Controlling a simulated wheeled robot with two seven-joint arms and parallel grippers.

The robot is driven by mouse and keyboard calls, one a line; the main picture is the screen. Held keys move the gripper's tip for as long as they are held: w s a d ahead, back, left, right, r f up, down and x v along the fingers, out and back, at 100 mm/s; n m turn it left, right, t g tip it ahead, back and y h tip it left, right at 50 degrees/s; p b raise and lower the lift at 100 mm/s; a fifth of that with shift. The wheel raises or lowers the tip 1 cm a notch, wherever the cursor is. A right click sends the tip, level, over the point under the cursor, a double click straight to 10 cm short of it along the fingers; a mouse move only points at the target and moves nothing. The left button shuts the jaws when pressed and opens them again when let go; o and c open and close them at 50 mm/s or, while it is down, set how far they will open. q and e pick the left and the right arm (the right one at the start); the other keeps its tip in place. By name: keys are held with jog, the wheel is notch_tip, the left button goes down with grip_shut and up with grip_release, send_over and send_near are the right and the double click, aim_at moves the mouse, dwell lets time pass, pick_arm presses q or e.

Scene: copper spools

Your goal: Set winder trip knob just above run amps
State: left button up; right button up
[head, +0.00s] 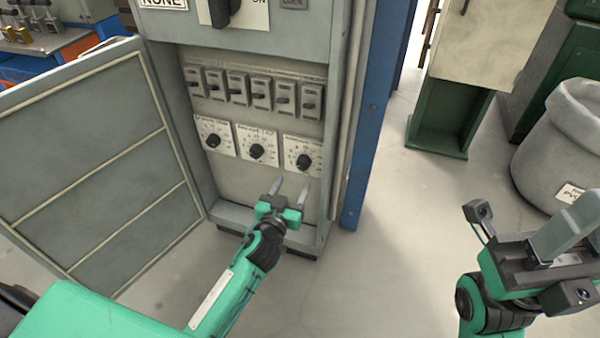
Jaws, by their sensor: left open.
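An open grey electrical cabinet holds three white dial plates in a row, each with a black round knob: the left knob (213,140), the middle knob (257,151) and the right knob (303,161). The plate labels are too small to read, so I cannot tell which is the winder trip knob or its exact setting. My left gripper (290,185) is open and empty, its two fingers pointing up at the cabinet just below the right dial, apart from the knob in the picture. My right gripper (572,225) is at the right edge, away from the cabinet; its fingers overlap and are partly cut off.
A row of several breaker switches (257,94) sits above the dials, with a large black switch (221,10) higher up. The cabinet door (90,160) stands open at left. A blue post (370,120) stands right of the cabinet. A grey bin (560,140) stands at far right.

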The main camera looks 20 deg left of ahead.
aim_at(302, 167)
pick_arm(q)
jog(key=shift+w+d+b, duration=0.1)
jog(key=shift+w+b, duration=0.65)
jog(key=shift+w, duration=2.75)
jog(key=shift+c, duration=0.3)
jog(key=c, duration=0.9)
